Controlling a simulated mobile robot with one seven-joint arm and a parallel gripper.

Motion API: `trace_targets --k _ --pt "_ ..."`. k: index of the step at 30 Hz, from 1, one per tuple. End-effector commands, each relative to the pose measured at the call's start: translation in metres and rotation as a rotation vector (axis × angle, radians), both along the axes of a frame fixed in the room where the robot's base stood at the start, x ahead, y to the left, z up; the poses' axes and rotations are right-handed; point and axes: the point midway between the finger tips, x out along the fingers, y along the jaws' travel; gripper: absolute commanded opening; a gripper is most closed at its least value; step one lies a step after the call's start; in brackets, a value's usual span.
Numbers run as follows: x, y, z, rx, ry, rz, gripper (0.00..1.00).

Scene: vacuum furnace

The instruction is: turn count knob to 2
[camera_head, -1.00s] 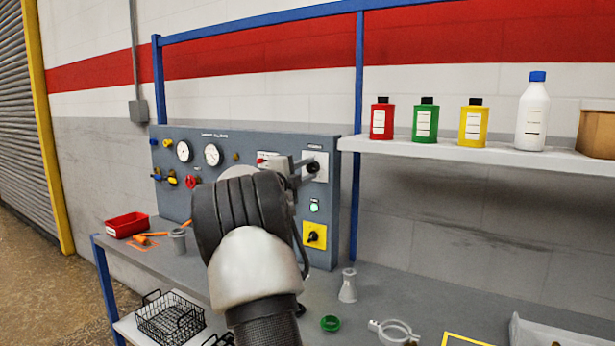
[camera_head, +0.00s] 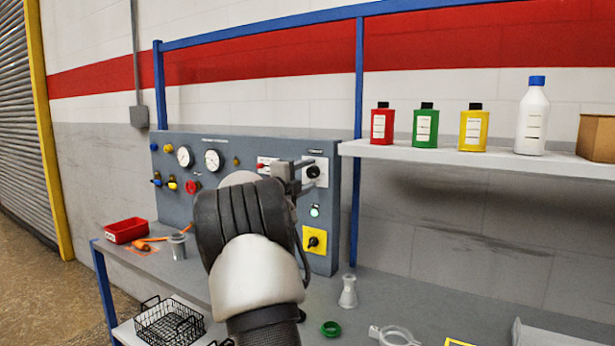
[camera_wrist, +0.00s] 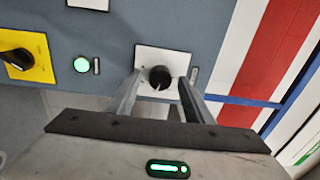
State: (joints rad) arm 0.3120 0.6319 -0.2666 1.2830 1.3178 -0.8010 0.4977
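The count knob appears to be the black round knob (camera_wrist: 160,78) on a white plate (camera_wrist: 150,58) of the grey panel. In the wrist view a small pale mark shows on it; no numbers are legible. My gripper (camera_wrist: 160,80) is open, with one finger on each side of the knob and a visible gap on both sides. In the head view the knob (camera_head: 313,171) shows at the panel's upper right, with my gripper (camera_head: 297,172) at its left. My arm hides part of the panel.
Below the knob are a lit green button (camera_head: 314,211) and a yellow-plated black switch (camera_head: 314,240). Gauges (camera_head: 213,160) and a red knob (camera_head: 192,187) are further left. A shelf (camera_head: 460,158) with bottles juts out at right. A flask (camera_head: 348,291) stands on the bench.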

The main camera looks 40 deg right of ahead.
Motion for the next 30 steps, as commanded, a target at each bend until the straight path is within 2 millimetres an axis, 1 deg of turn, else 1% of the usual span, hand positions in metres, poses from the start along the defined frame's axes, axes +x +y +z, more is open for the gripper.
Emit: trace_targets --k 5,8,11,21,24,27,30 --pt "0.0 0.003 0.0 0.0 0.0 0.001 0.47" --pt "-0.003 0.012 0.0 0.0 -0.001 0.001 0.47" --pt "-0.007 0.03 -0.001 0.001 -0.001 0.003 0.47" --pt "-0.03 0.11 -0.005 0.001 0.001 0.005 0.47" --pt "-0.035 0.131 -0.007 0.001 0.001 0.004 0.47" --pt "-0.04 0.148 -0.008 0.0 -0.001 0.004 0.47" --pt "-0.044 0.158 -0.009 0.001 0.0 0.001 0.47"
